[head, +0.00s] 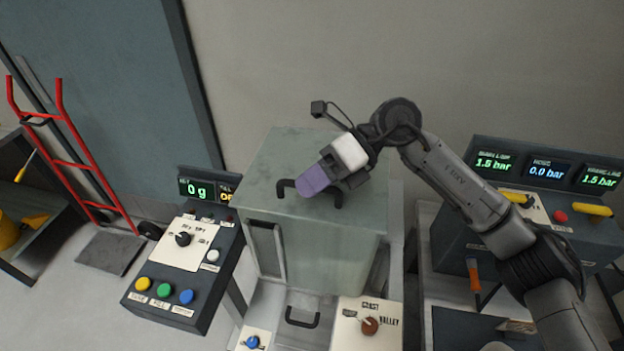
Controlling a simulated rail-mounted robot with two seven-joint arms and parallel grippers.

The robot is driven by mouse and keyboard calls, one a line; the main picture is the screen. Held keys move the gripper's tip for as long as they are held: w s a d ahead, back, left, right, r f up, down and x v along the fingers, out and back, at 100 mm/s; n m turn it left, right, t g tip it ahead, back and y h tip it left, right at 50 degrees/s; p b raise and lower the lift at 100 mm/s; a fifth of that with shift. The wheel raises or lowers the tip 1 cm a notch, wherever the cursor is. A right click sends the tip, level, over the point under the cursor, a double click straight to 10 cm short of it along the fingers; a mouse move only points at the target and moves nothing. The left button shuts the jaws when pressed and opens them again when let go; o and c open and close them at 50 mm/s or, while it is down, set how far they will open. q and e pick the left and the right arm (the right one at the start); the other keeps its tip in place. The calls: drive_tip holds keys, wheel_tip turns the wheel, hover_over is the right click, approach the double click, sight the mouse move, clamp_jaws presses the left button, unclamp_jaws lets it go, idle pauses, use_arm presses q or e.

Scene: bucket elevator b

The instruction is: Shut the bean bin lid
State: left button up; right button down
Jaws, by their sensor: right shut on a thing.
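The bean bin (340,245) is a pale grey-green box in the middle of the head view. Its lid (290,155) looks flat across the top; I cannot tell whether a small gap is left at the edge. A black bar handle (284,188) stands on the lid near its front edge. My right gripper (313,182), with a purple tip, reaches down from the upper right over the middle of this handle. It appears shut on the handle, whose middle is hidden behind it. My left gripper is out of view.
A control box (185,265) with a "0 g" display and coloured buttons stands to the left. A console (545,180) with pressure displays and yellow levers is at the right. A lower handle (303,318) and knobs are in front. A red hand truck (75,160) leans at left.

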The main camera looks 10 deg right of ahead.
drive_tip(key=shift+f, duration=0.3)
drive_tip(key=c, duration=1.4)
unclamp_jaws()
drive_tip(key=v, duration=1.2)
drive_tip(key=shift+d+r, duration=0.2)
drive_tip(key=shift+d, duration=0.05)
drive_tip(key=shift+w+d+r, duration=0.2)
drive_tip(key=shift+d+r, duration=0.1)
drive_tip(key=shift+d, duration=0.3)
